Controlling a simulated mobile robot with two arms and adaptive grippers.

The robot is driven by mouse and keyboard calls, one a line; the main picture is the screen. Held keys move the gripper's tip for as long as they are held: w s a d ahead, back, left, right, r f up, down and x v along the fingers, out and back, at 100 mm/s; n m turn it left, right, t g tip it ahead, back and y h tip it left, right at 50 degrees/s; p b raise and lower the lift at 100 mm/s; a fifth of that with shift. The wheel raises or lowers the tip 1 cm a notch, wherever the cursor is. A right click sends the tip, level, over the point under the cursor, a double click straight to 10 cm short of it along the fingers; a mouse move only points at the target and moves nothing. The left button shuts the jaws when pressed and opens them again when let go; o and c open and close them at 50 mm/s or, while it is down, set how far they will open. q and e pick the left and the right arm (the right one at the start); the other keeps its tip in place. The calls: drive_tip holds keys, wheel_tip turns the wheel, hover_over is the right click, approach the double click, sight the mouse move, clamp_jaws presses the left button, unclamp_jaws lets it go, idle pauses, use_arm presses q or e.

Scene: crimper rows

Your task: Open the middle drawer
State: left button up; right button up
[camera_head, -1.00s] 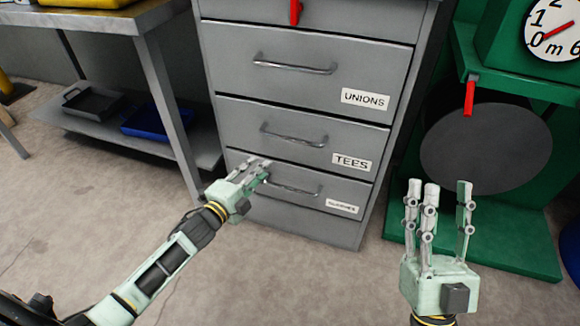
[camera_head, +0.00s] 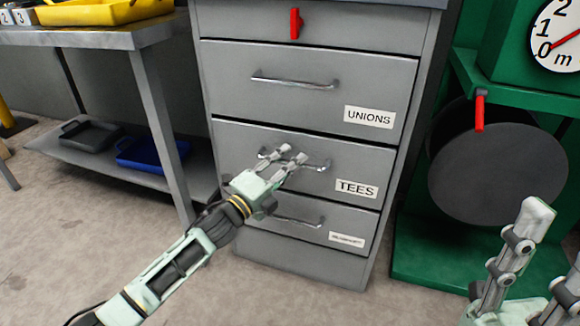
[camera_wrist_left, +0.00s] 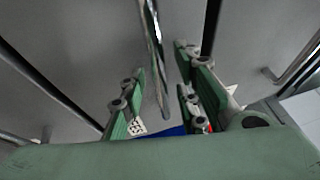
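The grey cabinet has a drawer labelled TEES (camera_head: 240,142), between the UNIONS drawer above and a smaller-labelled drawer below. All its drawers look shut. The TEES drawer's metal bar handle (camera_head: 318,166) is partly hidden by my left gripper (camera_head: 289,154). The left fingers are apart at this handle. In the left wrist view the bar (camera_wrist_left: 154,45) runs between the spread fingers of the gripper (camera_wrist_left: 162,72), with gaps visible at both sides. My right gripper (camera_head: 540,255) is open and empty at the lower right, partly cut off by the frame.
The UNIONS drawer (camera_head: 220,80) has its own handle, and a red latch (camera_head: 295,24) sits above. A metal table (camera_head: 110,38) with trays stands left. A green stand (camera_head: 408,240) with a dark disc (camera_head: 490,175) and a dial stands right.

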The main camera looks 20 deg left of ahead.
use_arm(q)
drive_tip(key=shift+w+d, duration=0.1)
drive_tip(key=shift+w, duration=0.1)
clamp_jaws()
idle(0.5)
